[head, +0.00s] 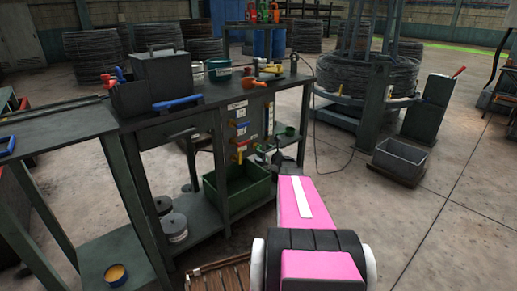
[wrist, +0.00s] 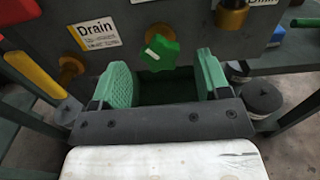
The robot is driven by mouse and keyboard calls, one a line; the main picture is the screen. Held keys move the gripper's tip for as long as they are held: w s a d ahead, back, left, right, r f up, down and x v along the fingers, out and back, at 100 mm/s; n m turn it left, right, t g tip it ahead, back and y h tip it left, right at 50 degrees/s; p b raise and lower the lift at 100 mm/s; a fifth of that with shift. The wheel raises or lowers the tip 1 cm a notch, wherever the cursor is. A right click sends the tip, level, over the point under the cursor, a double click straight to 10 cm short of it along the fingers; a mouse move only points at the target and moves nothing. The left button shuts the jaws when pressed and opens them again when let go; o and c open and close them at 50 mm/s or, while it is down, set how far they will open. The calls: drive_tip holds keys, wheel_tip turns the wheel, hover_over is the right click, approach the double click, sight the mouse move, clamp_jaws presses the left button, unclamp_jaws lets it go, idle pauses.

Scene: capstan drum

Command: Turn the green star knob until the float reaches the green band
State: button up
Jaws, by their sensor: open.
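The green star knob (wrist: 160,52) with a white mark on it sits on the dark valve panel (wrist: 180,20), just right of the "Drain" label (wrist: 92,30) in the wrist view. My gripper (wrist: 163,74) is open, with one green-padded finger to the left of the knob and one to the right. The knob shows slightly beyond the fingertips, and I see no contact. In the head view the panel (head: 240,122) is on the bench front, and my pink arm reaches toward it. I cannot make out the float or the green band.
A red-and-yellow lever handle (wrist: 32,70) is close to the left of my gripper, and a brass fitting (wrist: 232,16) is to the upper right. A green crate (head: 235,196) stands on the bench's lower shelf. A grey bin (head: 400,157) stands on the floor to the right.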

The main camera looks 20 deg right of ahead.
sight(260, 148)
drive_tip(key=shift+x, duration=2.35)
drive_tip(key=c, duration=0.9)
